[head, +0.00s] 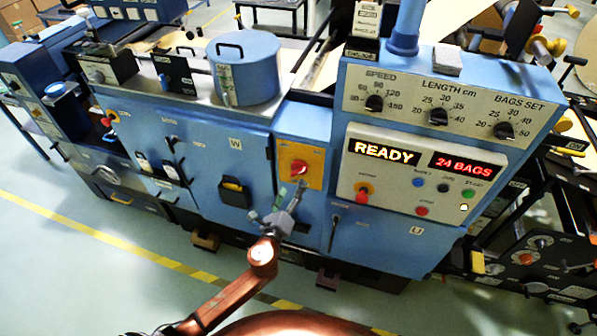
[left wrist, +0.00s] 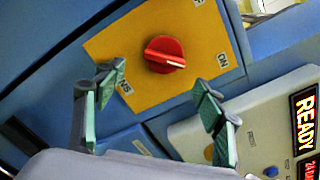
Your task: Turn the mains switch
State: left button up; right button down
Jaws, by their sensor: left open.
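The mains switch is a red rotary knob (head: 299,168) on a yellow plate (head: 288,152) on the blue machine's front. In the left wrist view the knob (left wrist: 165,54) has a raised grip with a pale line along it, lying nearly across the picture. My left gripper (head: 289,196) is open and empty, just below and in front of the plate. In the wrist view its two fingers (left wrist: 160,78) stand apart, with the knob beyond the gap, untouched.
Right of the plate is a control panel (head: 399,205) with READY and 24 BAGS displays, several buttons and another red knob (head: 363,193). A black holder (head: 235,191) sits on the machine's front to the left. The floor (head: 90,255) in front is clear.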

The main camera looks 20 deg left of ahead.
aim_at(299, 173)
pick_arm(q)
jog(key=w, duration=0.7)
jog(key=shift+w+d+r, duration=0.2)
jog(key=shift+w+d, duration=0.05)
jog(key=shift+w, duration=0.05)
pick_arm(e)
jog(key=shift+w+a+f, duration=0.15)
jog(key=shift+w+a, duration=0.1)
jog(key=shift+w, duration=0.45)
pick_arm(q)
jog(key=c, duration=1.2)
jog(key=shift+o, duration=0.2)
pick_arm(e)
jog(key=shift+s+d, duration=0.15)
jog(key=shift+d, duration=0.1)
